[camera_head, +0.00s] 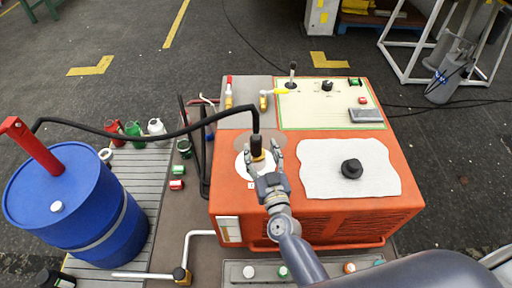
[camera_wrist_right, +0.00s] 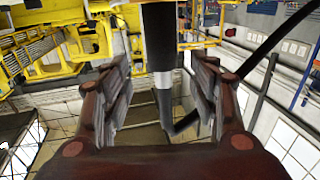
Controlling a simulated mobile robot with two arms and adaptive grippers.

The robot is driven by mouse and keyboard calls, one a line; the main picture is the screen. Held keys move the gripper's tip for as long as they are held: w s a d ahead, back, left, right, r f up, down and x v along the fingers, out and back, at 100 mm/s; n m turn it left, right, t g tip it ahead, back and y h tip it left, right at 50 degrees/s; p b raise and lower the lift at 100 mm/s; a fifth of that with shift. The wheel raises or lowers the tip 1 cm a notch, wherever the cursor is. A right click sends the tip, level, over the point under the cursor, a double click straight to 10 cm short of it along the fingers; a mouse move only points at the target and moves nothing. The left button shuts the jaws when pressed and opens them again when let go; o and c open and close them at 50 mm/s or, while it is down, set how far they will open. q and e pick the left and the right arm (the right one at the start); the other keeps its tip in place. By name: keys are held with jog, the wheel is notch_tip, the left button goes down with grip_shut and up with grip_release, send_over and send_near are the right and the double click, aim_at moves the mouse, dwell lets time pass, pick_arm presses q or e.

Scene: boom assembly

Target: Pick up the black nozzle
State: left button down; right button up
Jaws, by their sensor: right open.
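The black nozzle (camera_head: 257,143) stands upright at the end of a black hose (camera_head: 170,133), over a white round patch on the orange machine (camera_head: 228,202). My right gripper (camera_head: 263,160) is at the nozzle, with its fingers open on either side. In the right wrist view, a dark upright tube (camera_wrist_right: 159,38) with a grey lower section stands between the spread fingers of my right gripper (camera_wrist_right: 160,95), with visible gaps on both sides. The nozzle's lower end is partly hidden by the gripper in the head view. My left gripper is not in view.
A blue barrel (camera_head: 60,215) with a red handle stands at left, and the hose arcs from it. A black cap (camera_head: 351,168) lies on a white cloth (camera_head: 320,183) right of the gripper. A control panel (camera_head: 310,112) with a lever is behind. Small bottles stand at left.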

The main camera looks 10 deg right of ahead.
aim_at(257, 143)
jog(key=shift+w+a+p, duration=0.2)
jog(key=shift+w+p, duration=0.1)
jog(key=shift+w, duration=2.5)
jog(key=shift+r, duration=0.15)
grip_shut()
